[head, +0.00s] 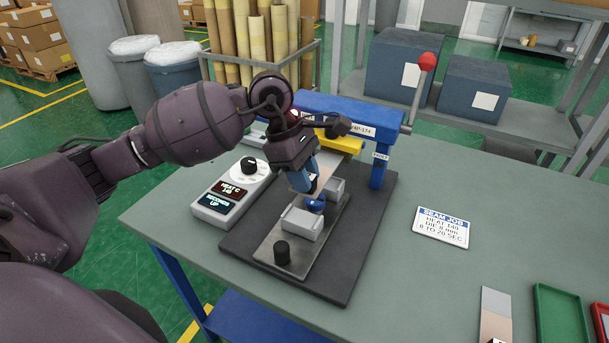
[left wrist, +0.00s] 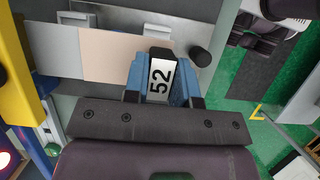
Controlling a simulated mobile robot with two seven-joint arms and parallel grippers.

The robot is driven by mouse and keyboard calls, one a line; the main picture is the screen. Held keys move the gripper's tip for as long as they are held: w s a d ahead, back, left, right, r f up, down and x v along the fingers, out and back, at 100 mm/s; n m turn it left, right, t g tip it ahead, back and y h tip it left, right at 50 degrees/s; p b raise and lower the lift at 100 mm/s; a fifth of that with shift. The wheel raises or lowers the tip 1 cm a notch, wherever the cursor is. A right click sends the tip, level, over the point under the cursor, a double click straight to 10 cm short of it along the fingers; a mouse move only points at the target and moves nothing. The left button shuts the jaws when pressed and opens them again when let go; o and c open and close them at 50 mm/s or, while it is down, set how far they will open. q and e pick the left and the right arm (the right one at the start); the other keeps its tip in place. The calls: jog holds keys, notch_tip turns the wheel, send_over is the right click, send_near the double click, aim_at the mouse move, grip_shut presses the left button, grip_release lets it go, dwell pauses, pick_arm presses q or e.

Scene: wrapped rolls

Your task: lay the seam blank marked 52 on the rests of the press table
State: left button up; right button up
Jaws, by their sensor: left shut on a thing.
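My left gripper (head: 312,188) is shut on the seam blank's black end block, above the press table's plate. In the left wrist view the block with the white label 52 (left wrist: 160,78) sits between the blue fingers. The blank (left wrist: 108,55) is a flat strip, beige near the block and grey further out, reaching left. In the head view part of the beige strip (head: 325,172) shows behind the fingers. The rests are a near grey block (head: 300,225) and a far one (head: 336,188), on a metal plate. I cannot tell whether the strip touches them. My right gripper is not in view.
The blue press arm (head: 325,113) and its red-knobbed lever (head: 427,62) stand behind the rests. A heat control box (head: 232,192) is to the left. A job card (head: 442,227), another strip (head: 495,318) and a green tray (head: 560,316) are to the right, with clear tabletop between.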

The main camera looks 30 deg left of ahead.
pick_arm(q)
jog(key=shift+w+a, duration=0.15)
jog(key=shift+a, duration=0.2)
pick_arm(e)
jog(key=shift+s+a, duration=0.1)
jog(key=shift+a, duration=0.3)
pick_arm(q)
jog(key=shift+f, duration=0.1)
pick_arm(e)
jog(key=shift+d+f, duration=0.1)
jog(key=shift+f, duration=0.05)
pick_arm(q)
jog(key=shift+f+b, duration=1.1)
jog(key=shift+f, duration=0.4)
jog(key=shift+f+b, duration=0.55)
jog(key=shift+f, duration=0.4)
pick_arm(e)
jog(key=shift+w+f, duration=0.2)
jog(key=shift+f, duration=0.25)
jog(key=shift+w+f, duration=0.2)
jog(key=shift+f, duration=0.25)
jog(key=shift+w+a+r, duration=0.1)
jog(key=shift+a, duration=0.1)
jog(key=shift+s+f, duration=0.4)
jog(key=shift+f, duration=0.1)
